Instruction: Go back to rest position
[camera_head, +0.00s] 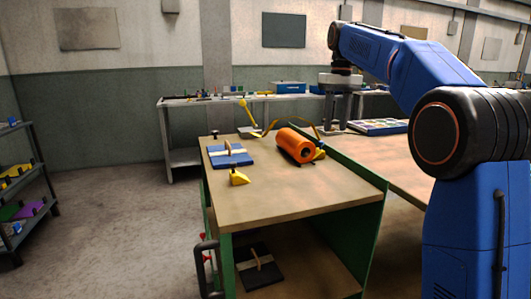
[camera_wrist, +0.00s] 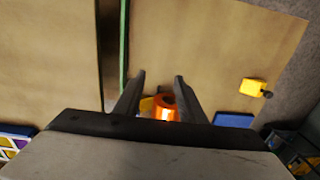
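My gripper (camera_head: 337,108) is raised above the far right part of the green-sided workbench (camera_head: 270,205). Its two fingers stand apart with nothing between them. In the wrist view the open fingers (camera_wrist: 158,78) hang over the bare wooden top. An orange cylinder (camera_head: 295,145) lies on the bench below and to the left of the gripper. It also shows in the wrist view (camera_wrist: 166,101), partly hidden behind the gripper body. My blue arm reaches in from the right.
A yellow block (camera_head: 238,177) and a blue board (camera_head: 230,156) with an upright wooden piece lie on the bench. A tray of coloured compartments (camera_head: 378,126) sits at the right. A shelf rack (camera_head: 25,190) stands at the left. The floor between is clear.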

